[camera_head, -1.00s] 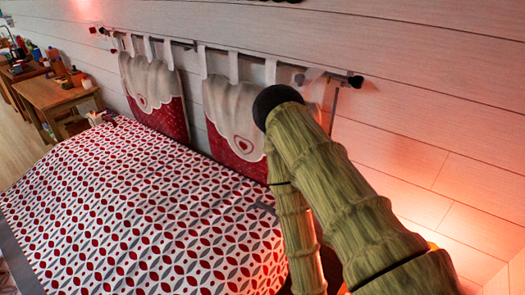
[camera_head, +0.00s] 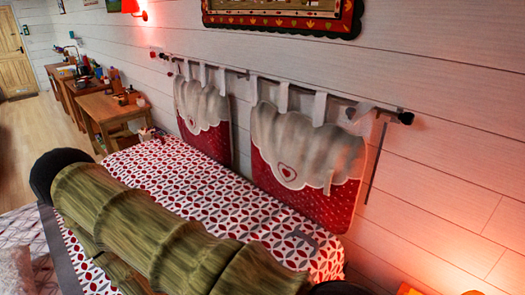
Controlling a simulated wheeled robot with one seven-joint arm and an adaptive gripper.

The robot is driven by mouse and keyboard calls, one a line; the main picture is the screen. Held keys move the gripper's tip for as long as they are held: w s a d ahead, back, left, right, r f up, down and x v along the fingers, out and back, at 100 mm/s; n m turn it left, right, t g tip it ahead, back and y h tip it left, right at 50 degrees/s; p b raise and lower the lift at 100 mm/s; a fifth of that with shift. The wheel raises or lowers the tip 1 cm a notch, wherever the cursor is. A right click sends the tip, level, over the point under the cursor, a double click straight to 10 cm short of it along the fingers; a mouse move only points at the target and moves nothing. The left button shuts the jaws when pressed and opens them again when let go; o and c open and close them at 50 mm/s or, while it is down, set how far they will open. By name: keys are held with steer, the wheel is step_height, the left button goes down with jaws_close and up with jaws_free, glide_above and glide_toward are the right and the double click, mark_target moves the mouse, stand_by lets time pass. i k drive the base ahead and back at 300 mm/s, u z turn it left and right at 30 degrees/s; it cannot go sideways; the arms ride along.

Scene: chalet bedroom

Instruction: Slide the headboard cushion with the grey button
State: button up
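Two red-and-white headboard cushions hang by white straps from a dark rail on the wall. The left cushion (camera_head: 206,140) and the right cushion (camera_head: 262,168) are apart, with bare wall between them. Each has a pale scalloped top flap over a red dotted lower part. The right one shows a red heart-shaped mark (camera_head: 287,172) at its flap tip. I cannot make out a grey button on either. My green, bamboo-textured arm crosses the lower left, over the bed. My gripper is not in view.
A wooden table (camera_head: 106,106) stands beyond the bed. A framed picture (camera_head: 285,16) hangs above.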

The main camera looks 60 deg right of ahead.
mark_target(316, 167)
steer(key=u, duration=1.15)
steer(key=k, duration=0.55)
steer(key=z, duration=2.4)
